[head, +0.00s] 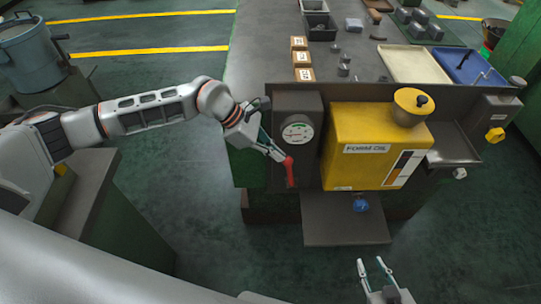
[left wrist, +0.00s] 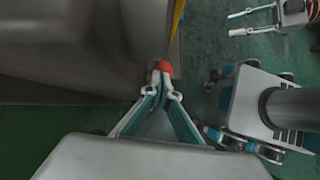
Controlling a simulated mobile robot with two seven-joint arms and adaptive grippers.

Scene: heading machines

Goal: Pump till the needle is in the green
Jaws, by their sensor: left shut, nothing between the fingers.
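The round white gauge (head: 297,132) sits on the front of a dark grey pump housing (head: 309,155); its needle is too small for me to read. Below it hangs a red lever handle (head: 290,170), which also shows as a red knob (left wrist: 163,67) in the left wrist view. My left gripper (head: 283,158) is shut with nothing between its fingers, its tips at the upper part of the red handle; I cannot tell whether they touch. My right gripper (head: 374,264) is open and empty, low in the head view, apart from the machine.
Right of the pump stands a yellow form oil tank (head: 350,170) with a round lid, above a dark drip plate (head: 345,220). A blue knob (head: 361,204) is under the tank. The bench (head: 260,60) behind holds boxes and trays. Green floor is open in front.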

